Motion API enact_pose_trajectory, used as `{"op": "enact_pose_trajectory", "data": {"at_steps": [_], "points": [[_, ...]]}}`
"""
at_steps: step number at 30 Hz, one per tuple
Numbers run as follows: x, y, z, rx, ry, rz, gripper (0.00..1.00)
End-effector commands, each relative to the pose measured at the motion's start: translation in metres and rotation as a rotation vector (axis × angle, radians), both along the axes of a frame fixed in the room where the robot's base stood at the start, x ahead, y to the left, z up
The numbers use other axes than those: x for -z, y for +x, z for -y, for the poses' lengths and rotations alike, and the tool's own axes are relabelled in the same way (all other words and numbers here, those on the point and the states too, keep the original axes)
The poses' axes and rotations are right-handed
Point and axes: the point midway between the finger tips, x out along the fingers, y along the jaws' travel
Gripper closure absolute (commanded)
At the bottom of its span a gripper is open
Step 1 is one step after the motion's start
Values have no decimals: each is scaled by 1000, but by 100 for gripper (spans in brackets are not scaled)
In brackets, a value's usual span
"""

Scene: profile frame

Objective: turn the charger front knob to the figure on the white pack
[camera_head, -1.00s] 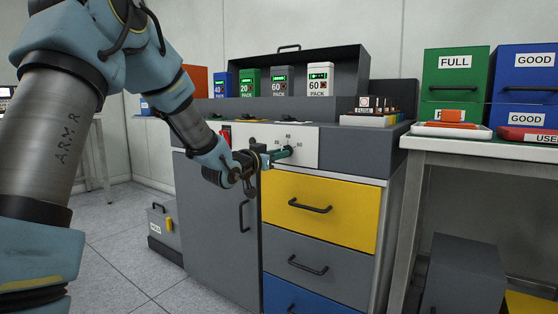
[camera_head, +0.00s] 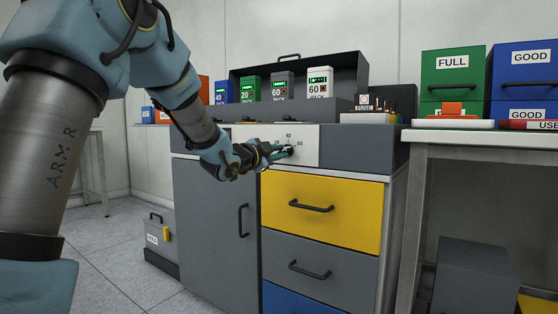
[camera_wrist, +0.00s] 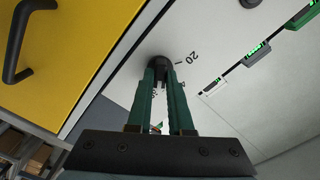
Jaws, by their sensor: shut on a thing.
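The white pack (camera_head: 320,80) stands at the right end of the row on the charger and reads 60. My gripper (camera_head: 287,152) is at the charger's pale front panel (camera_head: 308,158). In the wrist view its green fingers (camera_wrist: 160,82) are closed on the dark round knob (camera_wrist: 160,62). The figure 20 (camera_wrist: 187,57) shows beside the knob in the wrist view; another figure between the fingers is partly hidden. In the head view small figures show above and right of the knob, too small to read surely. I cannot tell where the knob's pointer stands.
Blue (camera_head: 221,92), green (camera_head: 251,89) and grey (camera_head: 283,87) packs stand left of the white one. A yellow drawer (camera_head: 340,213) with a protruding handle is just below the panel. A bench (camera_head: 470,150) with bins stands at the right.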

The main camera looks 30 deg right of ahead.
Motion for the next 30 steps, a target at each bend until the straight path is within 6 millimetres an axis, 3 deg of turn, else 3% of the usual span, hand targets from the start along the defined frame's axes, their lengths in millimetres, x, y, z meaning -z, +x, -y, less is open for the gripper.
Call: {"op": "enact_pose_trajectory", "data": {"at_steps": [9, 25, 26, 30], "points": [[2, 0, -1, 0, 58, 99, 100], [1, 0, -1, -1, 70, 117, 100], [1, 0, -1, -1, 70, 117, 79], [1, 0, 0, 0, 68, 118, 63]]}}
